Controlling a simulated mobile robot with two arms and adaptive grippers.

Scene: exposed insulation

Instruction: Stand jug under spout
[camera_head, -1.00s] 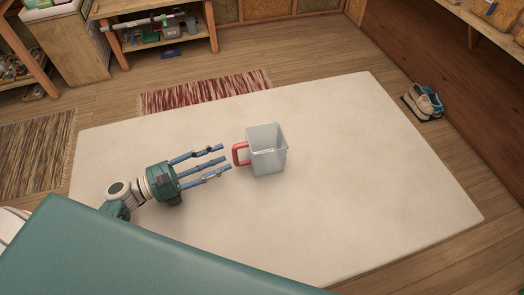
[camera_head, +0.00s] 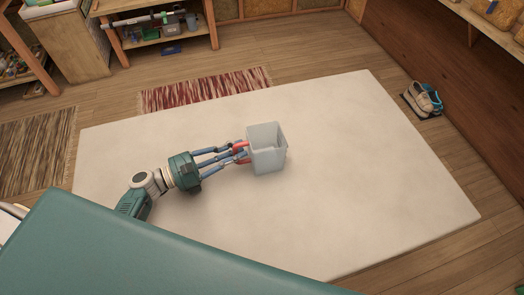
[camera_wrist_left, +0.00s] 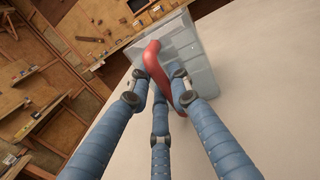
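The jug (camera_head: 268,152) is a translucent grey, square-sided vessel with a red handle on its left side. It stands upright on a large pale mat. My left gripper (camera_head: 240,151) reaches in from the left, its blue fingers closed in around the red handle. In the left wrist view the red handle (camera_wrist_left: 153,62) runs between the fingertips of the gripper (camera_wrist_left: 158,78), with the jug's wall (camera_wrist_left: 192,60) behind it. The fingers partly hide the handle in the head view. No spout can be made out. My right gripper is not in view.
The pale mat (camera_head: 370,180) is clear around the jug. A red striped rug (camera_head: 205,90) and a brown rug (camera_head: 35,150) lie beyond it. Shoes (camera_head: 423,99) stand at the right. A wooden shelf unit (camera_head: 150,40) with tools is at the back.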

